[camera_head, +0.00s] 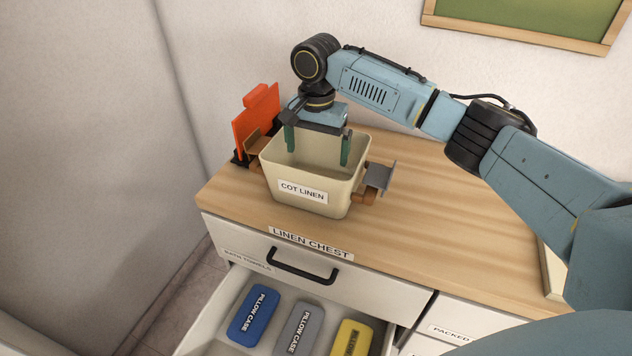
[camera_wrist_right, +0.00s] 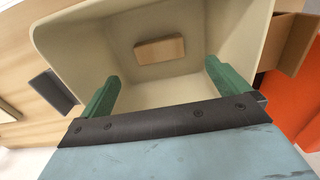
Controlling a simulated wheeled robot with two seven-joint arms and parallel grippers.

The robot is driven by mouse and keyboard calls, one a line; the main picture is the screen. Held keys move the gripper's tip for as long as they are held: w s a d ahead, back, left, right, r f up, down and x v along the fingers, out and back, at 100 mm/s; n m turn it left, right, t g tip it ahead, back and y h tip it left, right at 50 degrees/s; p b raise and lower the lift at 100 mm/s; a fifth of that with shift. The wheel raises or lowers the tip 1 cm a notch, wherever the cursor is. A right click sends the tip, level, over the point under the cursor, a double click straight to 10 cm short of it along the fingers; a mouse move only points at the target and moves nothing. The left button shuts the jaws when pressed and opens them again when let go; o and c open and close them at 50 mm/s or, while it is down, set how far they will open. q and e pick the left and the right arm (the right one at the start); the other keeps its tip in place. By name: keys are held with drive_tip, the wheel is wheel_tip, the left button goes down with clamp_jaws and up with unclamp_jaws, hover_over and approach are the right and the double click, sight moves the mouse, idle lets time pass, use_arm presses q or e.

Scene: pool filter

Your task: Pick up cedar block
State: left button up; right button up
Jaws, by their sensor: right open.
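The cedar block (camera_wrist_right: 159,49) is a small light-brown wooden block lying on the floor of the cream bin labelled COT LINEN (camera_head: 303,192). The block shows only in the right wrist view; in the head view the bin wall hides it. My right gripper (camera_head: 317,153) points down into the bin's mouth with its two green fingers spread wide. In the right wrist view the fingers (camera_wrist_right: 160,88) are apart with nothing between them, and the block lies beyond them. My left gripper is not in view.
The bin stands on the wooden top of the linen chest (camera_head: 425,215), with brown side handles. An orange panel (camera_head: 256,120) stands behind it at left. An open drawer below holds blue (camera_head: 254,315), grey (camera_head: 299,328) and yellow (camera_head: 351,340) pillow-case packs. The top right of the bin is clear.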

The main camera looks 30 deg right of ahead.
wheel_tip(320, 180, down, 3)
drive_tip(key=shift+w+r, duration=0.15)
drive_tip(key=shift+r, duration=0.05)
drive_tip(key=f, duration=0.1)
drive_tip(key=f+b, duration=0.1)
drive_tip(key=f, duration=0.2)
drive_tip(key=shift+d+f, duration=0.35)
drive_tip(key=shift+f, duration=0.3)
drive_tip(key=shift+c, duration=1.1)
drive_tip(key=c, duration=0.5)
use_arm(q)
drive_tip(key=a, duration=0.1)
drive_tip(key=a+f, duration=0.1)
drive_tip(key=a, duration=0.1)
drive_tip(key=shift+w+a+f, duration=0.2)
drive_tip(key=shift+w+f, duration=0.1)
use_arm(e)
drive_tip(key=c, duration=0.3)
